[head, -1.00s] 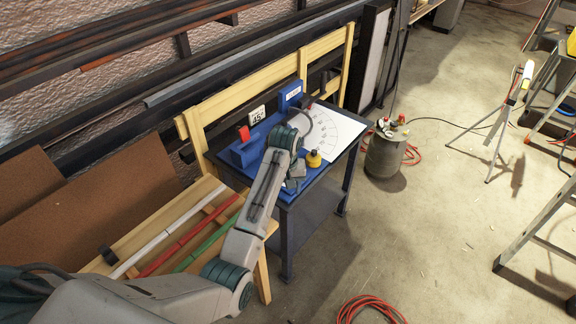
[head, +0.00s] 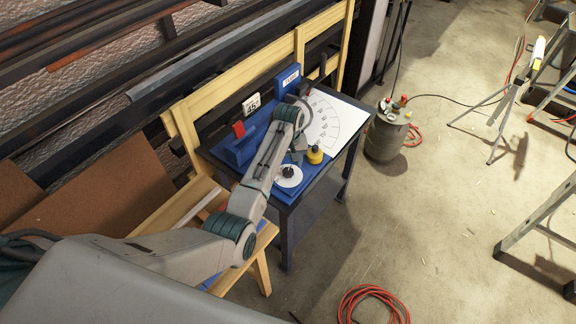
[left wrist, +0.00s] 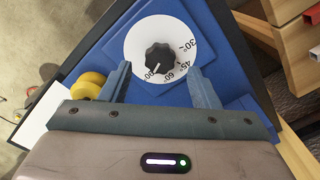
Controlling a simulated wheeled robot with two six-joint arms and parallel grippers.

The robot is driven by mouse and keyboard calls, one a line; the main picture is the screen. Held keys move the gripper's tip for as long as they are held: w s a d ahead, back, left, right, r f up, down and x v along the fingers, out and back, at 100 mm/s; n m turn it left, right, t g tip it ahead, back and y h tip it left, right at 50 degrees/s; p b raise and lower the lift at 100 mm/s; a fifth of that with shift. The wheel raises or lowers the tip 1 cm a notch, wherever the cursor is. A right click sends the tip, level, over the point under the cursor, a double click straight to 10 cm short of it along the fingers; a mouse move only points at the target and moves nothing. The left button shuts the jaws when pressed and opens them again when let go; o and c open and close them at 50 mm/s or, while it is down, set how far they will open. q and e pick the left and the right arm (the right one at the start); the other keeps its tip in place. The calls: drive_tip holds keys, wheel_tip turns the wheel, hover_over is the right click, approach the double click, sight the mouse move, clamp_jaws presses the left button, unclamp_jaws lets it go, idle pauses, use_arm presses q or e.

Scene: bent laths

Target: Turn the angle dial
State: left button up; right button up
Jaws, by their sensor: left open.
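The angle dial (head: 288,176) is a white disc with a black knob at the front corner of the blue bending machine (head: 238,150). In the left wrist view the knob (left wrist: 160,58) sits on the disc, whose labels include 30°, 45° and 60°. The knob's white mark points to the lower left, past 60°. My left gripper (head: 297,156) is over the machine, just behind the dial in the head view. In the left wrist view its open fingers (left wrist: 159,70) stand apart below the knob, one on each side, without visible contact. My right gripper is not in view.
A yellow knob (head: 315,155) stands close beside the dial. A sign (head: 252,104) on the machine reads 45°. A white protractor sheet (head: 338,122) lies on the dark table. A wooden bench stands left. A grey canister (head: 388,132) and red hose (head: 372,303) are on the floor.

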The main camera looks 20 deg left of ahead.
sight(288, 171)
use_arm(q)
wheel_tip(288, 171, down, 2)
drive_tip(key=shift+a+f, duration=0.1)
drive_tip(key=shift+f, duration=0.15)
drive_tip(key=shift+s+f, duration=0.1)
drive_tip(key=shift+f, duration=0.25)
drive_tip(key=c, duration=1)
